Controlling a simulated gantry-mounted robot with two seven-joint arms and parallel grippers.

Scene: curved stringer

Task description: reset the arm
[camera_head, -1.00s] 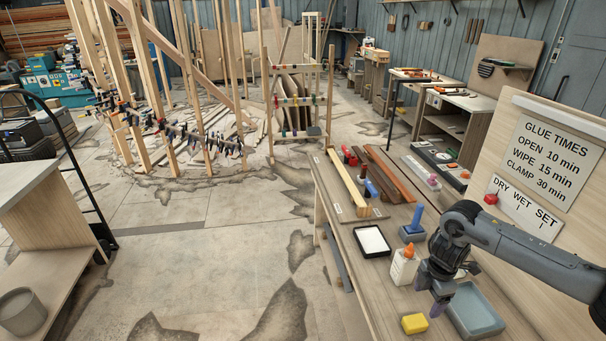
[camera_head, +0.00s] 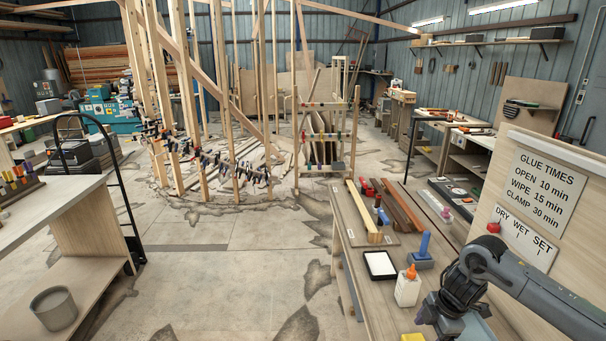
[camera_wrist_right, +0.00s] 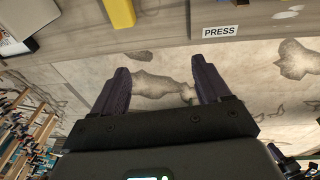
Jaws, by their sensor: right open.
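My right arm comes in from the right in the head view, over the long bench (camera_head: 382,325). Its gripper (camera_head: 425,325) is low in the picture, beside the white glue bottle with an orange tip (camera_head: 407,290). In the right wrist view the gripper (camera_wrist_right: 158,90) is open, with nothing between its two dark fingers. A yellow block (camera_wrist_right: 119,12) lies ahead of the fingers, apart from them; it also shows at the bottom edge of the head view (camera_head: 412,337). My left gripper is not in view.
On the bench are a white pad in a black tray (camera_head: 380,264), a blue-handled tool (camera_head: 423,250) and wooden strips (camera_head: 366,212). A sign board (camera_head: 535,195) stands behind the right arm. A wooden frame with clamps (camera_head: 205,140) stands beyond open floor (camera_head: 230,270).

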